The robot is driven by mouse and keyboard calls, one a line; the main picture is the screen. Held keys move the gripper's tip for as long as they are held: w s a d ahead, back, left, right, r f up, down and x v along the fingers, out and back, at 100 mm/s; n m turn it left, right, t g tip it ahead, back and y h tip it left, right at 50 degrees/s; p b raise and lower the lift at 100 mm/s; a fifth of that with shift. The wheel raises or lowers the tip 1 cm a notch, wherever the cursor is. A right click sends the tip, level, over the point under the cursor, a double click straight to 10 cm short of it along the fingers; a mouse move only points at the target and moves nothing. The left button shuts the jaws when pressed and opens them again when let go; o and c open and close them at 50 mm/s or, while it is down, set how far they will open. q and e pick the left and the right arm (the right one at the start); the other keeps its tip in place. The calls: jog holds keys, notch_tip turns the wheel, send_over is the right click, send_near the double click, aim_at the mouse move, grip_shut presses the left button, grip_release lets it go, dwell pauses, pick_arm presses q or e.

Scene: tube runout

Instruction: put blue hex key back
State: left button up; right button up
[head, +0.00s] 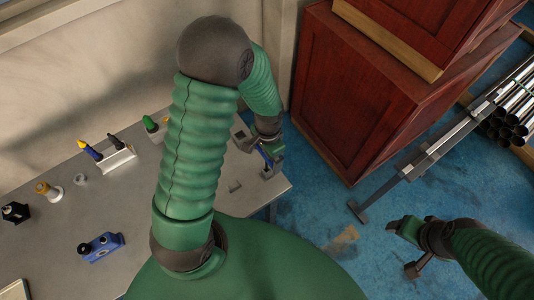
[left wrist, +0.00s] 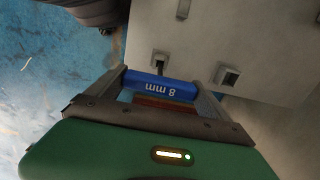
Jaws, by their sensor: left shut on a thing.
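The blue hex key (left wrist: 165,86), its handle marked "8 mm", sits between the fingers of my left gripper (left wrist: 165,88) in the left wrist view. My left gripper (head: 272,152) is shut on it, over the right end of the grey table in the head view. A short dark shaft shows beyond the handle, by a small grey socket block (left wrist: 160,59); whether it is inside the block I cannot tell. A second socket block (left wrist: 228,76) with a dark opening stands to the right. My right gripper (head: 408,230) is over the blue floor, its jaw state unclear.
The grey table (head: 140,195) holds a blue device (head: 101,247), a white holder (head: 117,159), a yellow-tipped blue tool (head: 90,150) and a black block (head: 15,212). Red cabinets (head: 350,95) stand beyond its right end. Metal tubes (head: 515,115) lie at the far right.

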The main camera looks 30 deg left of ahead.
pick_arm(q)
jog(key=shift+f+b, duration=0.8)
jog(key=shift+f, duration=0.5)
jog(key=o, duration=1.6)
jog(key=shift+r, duration=0.1)
jog(key=shift+r, duration=0.15)
jog(key=shift+w+r+p, duration=0.15)
jog(key=shift+r+p, duration=4.55)
jog(key=shift+r, duration=0.2)
